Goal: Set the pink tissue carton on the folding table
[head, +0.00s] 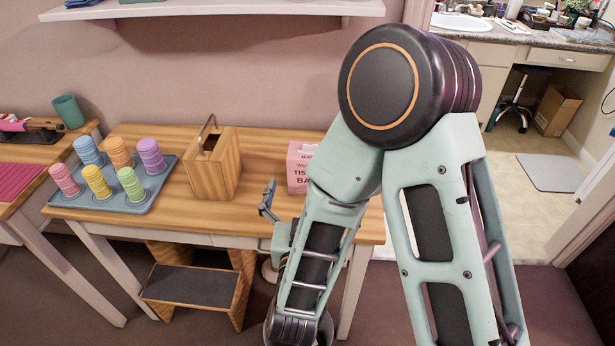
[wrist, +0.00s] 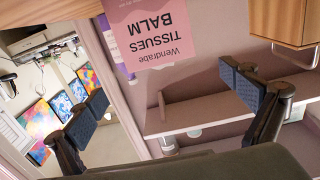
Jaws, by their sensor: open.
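The pink tissue carton (head: 298,172) stands on the wooden-topped table (head: 255,204), partly hidden behind my arm in the head view. In the wrist view the carton (wrist: 152,38) shows at the top, its lettering upside down. My gripper (head: 268,197) is by the table's front edge, to the left of the carton. In the wrist view my gripper's blue pads (wrist: 166,91) are wide apart with nothing between them, and the carton is beyond them. I cannot tell which table is the folding one.
A wooden box with a metal handle (head: 213,165) stands left of the carton. Farther left is a blue-grey tray (head: 145,205) of several coloured cups. Another table (head: 22,190) is at the far left, a step stool (head: 190,287) below. A wall shelf (head: 215,10) hangs above.

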